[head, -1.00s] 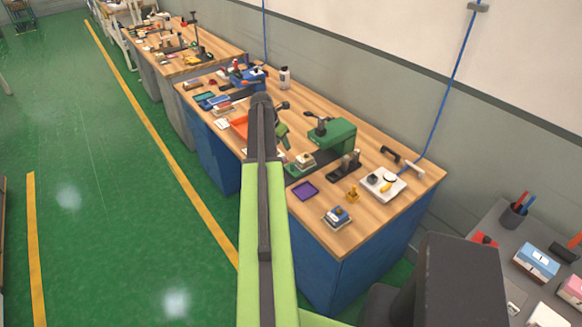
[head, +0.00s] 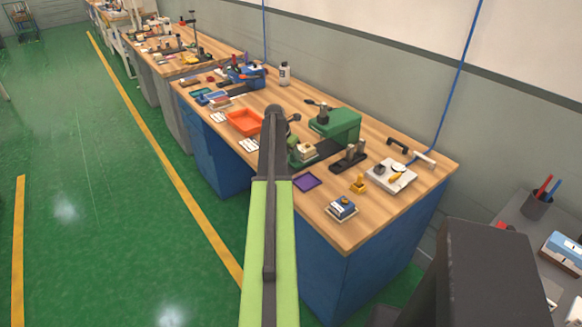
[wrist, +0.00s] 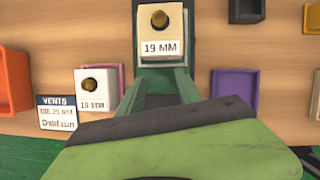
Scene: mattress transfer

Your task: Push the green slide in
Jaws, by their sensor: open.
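The green press (head: 338,124) stands on the wooden bench in the head view. Its low dark green slide (head: 327,149) sticks out toward the bench's front, with a cream block (head: 306,152) on its outer end. In the wrist view this block (wrist: 160,32), labelled 19 MM, sits upper centre on the slide, whose rim shows beside it. My gripper (wrist: 160,74) is open, its two green fingers pointing at the block's near side. Whether they touch the slide cannot be told. In the head view my arm hides most of the gripper.
A second 19 MM block (wrist: 97,90) and a VENTO card (wrist: 57,113) lie left of my gripper. An orange tray (head: 245,121) is farther left. A purple tray (head: 307,181) lies right. A dark stand (head: 349,158) is beside the slide.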

